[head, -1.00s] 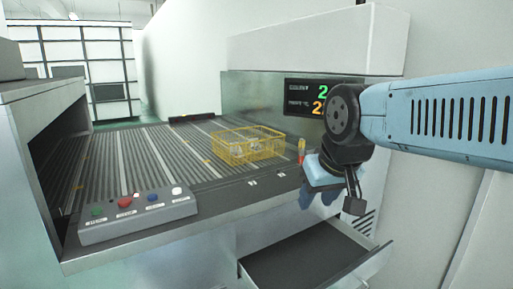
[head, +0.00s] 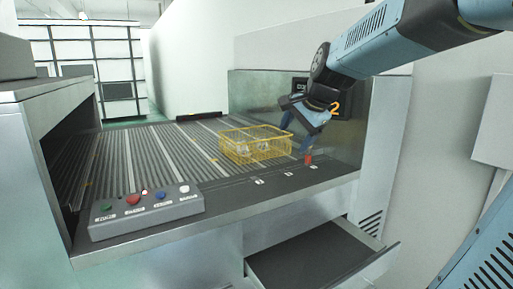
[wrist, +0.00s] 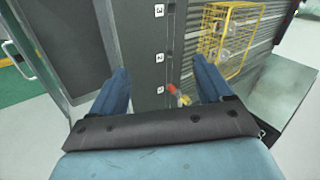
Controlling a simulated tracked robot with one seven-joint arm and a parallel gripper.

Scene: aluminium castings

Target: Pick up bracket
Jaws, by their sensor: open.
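My gripper (head: 298,138) is above the front right corner of the machine bed, right of the yellow wire basket (head: 255,150). In the wrist view its two blue fingers are spread apart, and the gripper (wrist: 160,72) is open with nothing between them. The wire basket also shows in the wrist view (wrist: 231,35), beyond the right finger. Grey rounded castings (head: 262,147) lie inside it. I cannot tell whether one of them is the bracket, and no bracket stands out elsewhere. A small red and yellow item (head: 308,158) is on the bed's front ledge below my gripper.
A grey button box (head: 147,211) sits at the bed's front left. An open drawer (head: 322,262) juts out below the ledge. A dark display (head: 335,104) is on the wall behind my gripper. The ribbed bed (head: 160,150) left of the basket is clear.

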